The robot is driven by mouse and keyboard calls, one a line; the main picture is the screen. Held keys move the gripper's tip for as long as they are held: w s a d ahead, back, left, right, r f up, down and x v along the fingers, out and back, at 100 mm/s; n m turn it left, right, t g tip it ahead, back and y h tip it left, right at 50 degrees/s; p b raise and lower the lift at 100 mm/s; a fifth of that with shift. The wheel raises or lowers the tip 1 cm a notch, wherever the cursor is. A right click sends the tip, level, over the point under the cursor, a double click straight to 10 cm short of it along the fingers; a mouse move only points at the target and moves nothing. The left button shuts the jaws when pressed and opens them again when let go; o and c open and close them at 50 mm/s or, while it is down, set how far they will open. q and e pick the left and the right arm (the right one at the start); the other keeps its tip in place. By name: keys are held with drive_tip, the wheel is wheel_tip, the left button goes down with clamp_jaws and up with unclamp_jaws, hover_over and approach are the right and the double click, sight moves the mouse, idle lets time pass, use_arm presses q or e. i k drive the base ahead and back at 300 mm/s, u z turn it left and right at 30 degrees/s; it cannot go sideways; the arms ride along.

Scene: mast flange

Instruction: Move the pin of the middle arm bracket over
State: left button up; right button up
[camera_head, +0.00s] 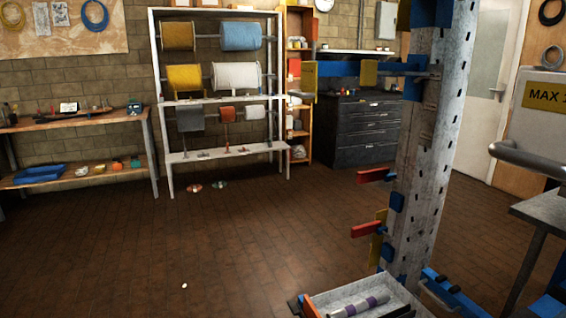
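A grey perforated mast (428,150) stands upright at right of centre. A blue arm bracket (345,68) reaches left from its upper part, with a yellow plate (309,77) at its outer end and another yellow piece (369,72) nearer the mast. Lower down, a red bar (373,175) sticks out left, and a second red bar (365,229) sits below it beside a yellow plate (377,240). Small blue blocks (396,201) sit on the mast. I cannot tell which part is the middle bracket's pin. Neither of my grippers shows.
A tray (335,296) holding a purple-banded cylinder (367,304) sits at the mast's foot. A grey cart with a handle (530,160) and a "MAX" sign (546,97) stands right. A white spool rack (157,100) and workbench (85,120) stand behind. The left floor is open.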

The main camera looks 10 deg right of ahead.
sight(376, 175)
drive_tip(key=u, duration=0.55)
drive_tip(key=i, duration=2.1)
drive_tip(key=z, duration=1)
drive_tip(key=i, duration=1.05)
drive_tip(key=z, duration=0.9)
